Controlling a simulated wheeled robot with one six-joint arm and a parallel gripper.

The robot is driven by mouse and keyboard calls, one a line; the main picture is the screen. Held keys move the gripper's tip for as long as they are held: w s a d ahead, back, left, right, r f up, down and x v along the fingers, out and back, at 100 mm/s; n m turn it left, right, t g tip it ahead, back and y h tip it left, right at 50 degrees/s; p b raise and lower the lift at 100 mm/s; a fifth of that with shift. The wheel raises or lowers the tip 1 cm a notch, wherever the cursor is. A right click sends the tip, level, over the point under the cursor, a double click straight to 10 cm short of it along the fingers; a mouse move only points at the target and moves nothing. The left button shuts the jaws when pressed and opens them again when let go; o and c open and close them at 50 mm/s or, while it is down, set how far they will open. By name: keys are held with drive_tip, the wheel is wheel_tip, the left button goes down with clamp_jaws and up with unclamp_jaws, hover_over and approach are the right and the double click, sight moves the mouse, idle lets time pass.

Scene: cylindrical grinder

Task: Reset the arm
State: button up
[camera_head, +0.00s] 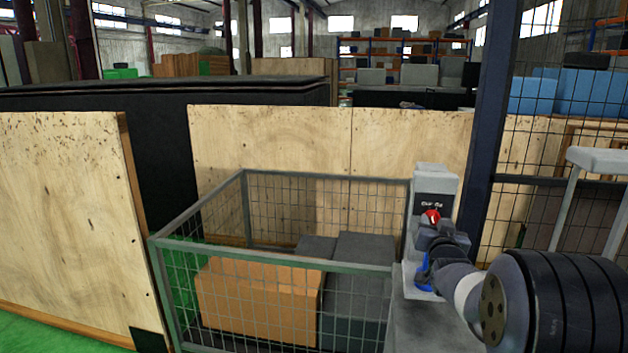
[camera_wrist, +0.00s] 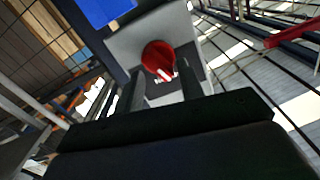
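My gripper (camera_head: 431,228) is at the end of my arm on the right side of the head view, in front of a grey box-shaped unit (camera_head: 436,183). A red rotary knob (camera_head: 432,216) on the unit's face shows just above my gripper. In the wrist view my two dark fingers (camera_wrist: 164,86) stand apart with a gap between them. The red knob (camera_wrist: 158,58) with its pale pointer mark lies just beyond the gap, on a grey plate (camera_wrist: 122,46). I cannot tell whether a finger touches it. Nothing is held between the fingers.
A wire-mesh cage (camera_head: 270,262) holding a brown box (camera_head: 258,303) and dark boxes stands left of my arm. Plywood panels (camera_head: 270,150) stand behind and at the left. A dark blue post (camera_head: 492,120) and mesh fencing rise at the right.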

drive_tip(key=shift+d+r+m+p, duration=0.1)
drive_tip(key=shift+r+m+p, duration=0.1)
drive_tip(key=shift+m+p, duration=1.2)
drive_tip(key=s+a+b, duration=0.2)
drive_tip(key=s, duration=0.8)
drive_tip(key=shift+s+f+n+b, duration=0.2)
drive_tip(key=shift+s+n+b, duration=0.05)
drive_tip(key=shift+n+b, duration=0.05)
drive_tip(key=shift+a, duration=0.1)
